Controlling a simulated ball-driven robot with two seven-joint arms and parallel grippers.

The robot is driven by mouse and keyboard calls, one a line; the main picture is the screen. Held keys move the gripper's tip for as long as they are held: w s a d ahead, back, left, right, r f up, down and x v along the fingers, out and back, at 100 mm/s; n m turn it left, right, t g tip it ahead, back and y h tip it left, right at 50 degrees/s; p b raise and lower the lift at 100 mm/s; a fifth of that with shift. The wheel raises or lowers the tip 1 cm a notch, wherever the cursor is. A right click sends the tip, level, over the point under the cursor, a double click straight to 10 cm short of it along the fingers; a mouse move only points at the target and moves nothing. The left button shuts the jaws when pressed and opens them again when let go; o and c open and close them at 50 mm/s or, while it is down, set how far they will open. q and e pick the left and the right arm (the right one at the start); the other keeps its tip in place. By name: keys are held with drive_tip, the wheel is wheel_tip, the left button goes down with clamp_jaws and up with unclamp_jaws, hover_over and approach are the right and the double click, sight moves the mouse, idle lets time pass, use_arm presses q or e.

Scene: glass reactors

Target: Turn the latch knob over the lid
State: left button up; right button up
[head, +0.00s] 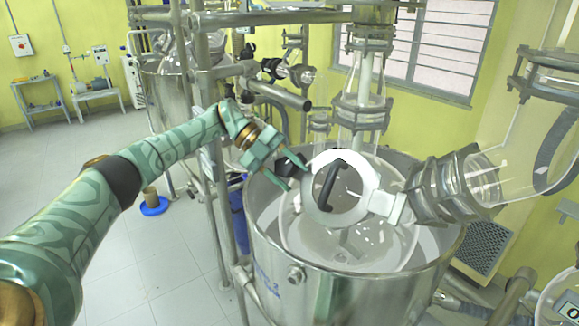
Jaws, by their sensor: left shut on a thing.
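A round lid with a white ring (364,176) and a black bar handle (328,187) sits on the glass reactor vessel. A white hinge block shows at its right. The dark latch knob (293,166) is at the left edge of the lid. My left gripper (296,171) comes in from the left and is shut on the knob, with one finger above and one below it. The fingers partly hide the knob.
The glass vessel stands inside a steel tank (330,281). A flanged glass elbow (470,181) lies close to the right of the lid, and a vertical glass column (361,104) rises behind it. Steel frame posts (217,208) stand near my left arm.

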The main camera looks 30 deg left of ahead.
use_arm(q)
drive_tip(key=m+g+y+p, duration=0.1)
drive_tip(key=y+p, duration=0.1)
drive_tip(key=m+g+y+p, duration=0.1)
drive_tip(key=m+y+p, duration=0.1)
drive_tip(key=p, duration=0.1)
drive_tip(key=m+g+y+p, duration=0.1)
drive_tip(key=m+y+p, duration=0.1)
drive_tip(key=p, duration=0.1)
drive_tip(key=shift+s+a+f+g+y, duration=0.15)
drive_tip(key=shift+s+a+g+y, duration=0.15)
drive_tip(key=shift+a, duration=0.1)
drive_tip(key=shift+s+a+f+m+y+p, duration=0.1)
drive_tip(key=shift+a+f+m+y+p, duration=0.1)
drive_tip(key=shift+m+y+p, duration=0.55)
drive_tip(key=shift+a+f+m+y+p, duration=0.1)
drive_tip(key=shift+f+m+y+p, duration=0.2)
drive_tip(key=shift+y+p, duration=0.75)
drive_tip(key=shift+r, duration=0.1)
drive_tip(key=o, duration=0.7)
